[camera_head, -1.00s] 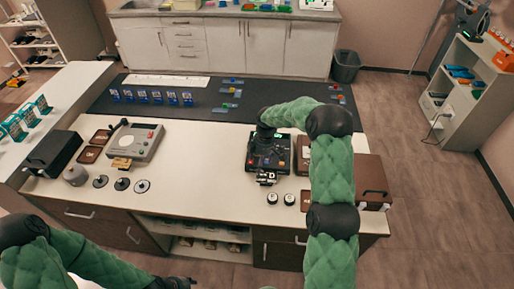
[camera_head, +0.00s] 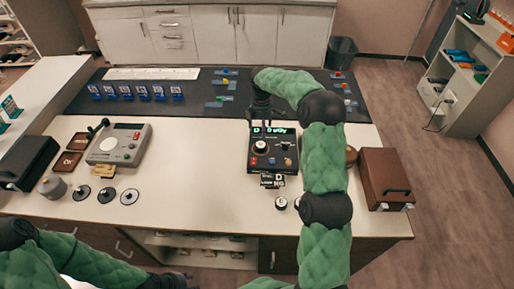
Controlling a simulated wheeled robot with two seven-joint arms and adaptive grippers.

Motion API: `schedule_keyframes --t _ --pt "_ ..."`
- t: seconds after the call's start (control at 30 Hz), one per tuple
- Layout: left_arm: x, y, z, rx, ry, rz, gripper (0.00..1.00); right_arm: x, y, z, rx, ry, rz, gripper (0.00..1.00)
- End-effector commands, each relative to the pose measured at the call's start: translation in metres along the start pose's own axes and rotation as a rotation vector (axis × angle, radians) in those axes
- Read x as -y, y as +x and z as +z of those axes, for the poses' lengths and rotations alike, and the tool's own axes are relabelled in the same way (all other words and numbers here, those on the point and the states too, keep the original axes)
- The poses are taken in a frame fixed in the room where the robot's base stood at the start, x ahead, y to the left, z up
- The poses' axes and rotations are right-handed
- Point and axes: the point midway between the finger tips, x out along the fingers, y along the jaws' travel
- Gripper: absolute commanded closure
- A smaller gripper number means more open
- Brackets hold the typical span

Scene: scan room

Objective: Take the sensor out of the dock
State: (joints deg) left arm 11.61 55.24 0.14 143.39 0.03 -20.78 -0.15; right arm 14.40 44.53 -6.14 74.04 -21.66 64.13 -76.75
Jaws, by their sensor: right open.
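A black device (camera_head: 272,160) with a lit green display stands on the white counter, right of the middle. A round pale-topped piece (camera_head: 260,146) sits at the left of its face, with small coloured buttons below. I cannot tell for sure whether this piece is the sensor and the device the dock. My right gripper (camera_head: 262,110) is open, pointing down at the device's back edge behind the display; its fingertips are small and dark. A dark part of my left gripper (camera_head: 174,282) shows at the bottom edge, low in front of the counter; its fingers are unclear.
A grey console (camera_head: 120,146) stands at the left, near several black discs (camera_head: 106,194) and a grey cylinder (camera_head: 52,186). A brown case (camera_head: 385,175) stands to the right of my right arm. Blue cards (camera_head: 127,92) stand on the dark mat (camera_head: 195,102). The counter between console and device is clear.

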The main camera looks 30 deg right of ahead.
Motion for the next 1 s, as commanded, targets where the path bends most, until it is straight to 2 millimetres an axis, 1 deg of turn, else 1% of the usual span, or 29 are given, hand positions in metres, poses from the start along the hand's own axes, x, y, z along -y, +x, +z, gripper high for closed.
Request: schedule_keyframes --t 0.03,0.27,0.37,0.5,0.77,0.9,1.0 --pt "0.003 0.008 0.0 0.0 0.0 0.0 0.6 0.0 0.008 0.0 0.0 0.0 0.001 0.24" --pt "0.004 0.011 0.0 0.0 0.0 0.0 0.6 0.0 0.018 0.001 0.001 0.0 -0.001 0.24" --pt "0.004 0.012 0.0 0.001 0.0 0.0 0.6 0.0 0.03 0.001 0.0 0.0 -0.001 0.24" --pt "0.006 0.016 0.0 0.001 0.0 0.0 0.6 -0.001 0.052 0.0 0.0 -0.001 -0.002 0.24" --pt "0.007 0.019 -0.001 0.0 0.0 0.0 0.6 -0.003 0.076 0.001 0.0 0.0 -0.001 0.24" --pt "0.009 0.024 -0.001 0.0 0.0 0.0 0.6 -0.008 0.097 0.002 0.0 0.0 -0.002 0.24" --pt "0.009 0.026 -0.001 0.0 0.0 0.0 0.6 -0.008 0.108 0.002 0.0 0.0 0.0 0.24"
